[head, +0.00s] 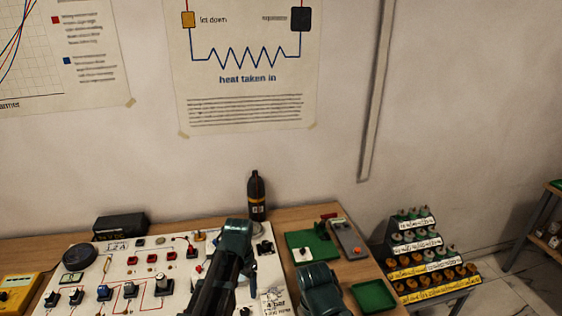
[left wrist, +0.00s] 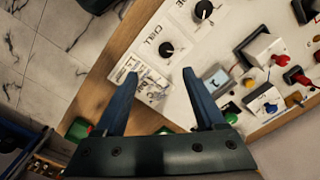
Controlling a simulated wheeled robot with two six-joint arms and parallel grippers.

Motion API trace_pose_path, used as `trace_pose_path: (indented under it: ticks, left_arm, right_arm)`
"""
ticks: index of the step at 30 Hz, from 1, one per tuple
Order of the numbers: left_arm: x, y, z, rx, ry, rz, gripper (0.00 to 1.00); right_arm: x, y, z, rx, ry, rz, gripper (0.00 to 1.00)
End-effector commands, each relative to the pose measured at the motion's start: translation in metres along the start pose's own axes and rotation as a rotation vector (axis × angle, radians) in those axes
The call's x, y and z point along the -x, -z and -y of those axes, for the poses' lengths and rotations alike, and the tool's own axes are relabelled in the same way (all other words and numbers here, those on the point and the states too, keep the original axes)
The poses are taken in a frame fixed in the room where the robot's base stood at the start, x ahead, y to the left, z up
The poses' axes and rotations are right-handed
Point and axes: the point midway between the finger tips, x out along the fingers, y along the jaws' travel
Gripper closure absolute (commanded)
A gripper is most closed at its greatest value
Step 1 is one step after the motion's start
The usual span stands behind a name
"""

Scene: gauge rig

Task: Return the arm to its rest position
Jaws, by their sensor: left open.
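My left gripper (left wrist: 160,75) is open and empty in the left wrist view, its two fingers spread over the front edge of a white control panel (left wrist: 185,110). A small printed label lies beyond the fingertips on the panel. In the head view my left arm reaches up over the panel (head: 130,285), and its dark wrist hides part of it. The left fingers are mostly hidden there by the wrist. Another dark arm part of mine shows at the bottom centre right of the head view; no right fingers show.
The panel carries knobs, switches and red parts. A dark bottle (head: 257,195) stands behind it. A yellow meter (head: 18,292) is at the left. A green tray (head: 373,296) and a grey box (head: 349,239) lie at the right. A stepped rack (head: 425,255) stands beyond the table.

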Motion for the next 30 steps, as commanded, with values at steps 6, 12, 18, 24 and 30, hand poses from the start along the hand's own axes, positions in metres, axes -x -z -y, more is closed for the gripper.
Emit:
trace_pose_path:
  ticks: [6, 12, 18, 24, 30]
  left_arm:
    - [-0.050, -0.048, -0.096, 0.067, 0.041, 0.040, 0.28]
    - [-0.069, -0.078, -0.141, 0.128, 0.079, 0.056, 0.28]
    - [-0.068, -0.082, -0.147, 0.146, 0.087, 0.059, 0.28]
    - [-0.068, -0.081, -0.147, 0.145, 0.086, 0.059, 0.34]
    - [-0.068, -0.081, -0.147, 0.144, 0.086, 0.058, 0.50]
  right_arm:
    - [-0.050, 0.003, 0.005, 0.004, -0.001, 0.000, 0.50]
    - [-0.069, 0.004, 0.006, 0.006, -0.001, 0.000, 0.50]
    - [-0.069, 0.004, 0.006, 0.006, -0.001, 0.000, 0.50]
    - [-0.069, 0.004, 0.006, 0.006, -0.001, 0.000, 0.50]
    - [-0.069, 0.004, 0.006, 0.006, -0.001, 0.000, 0.50]
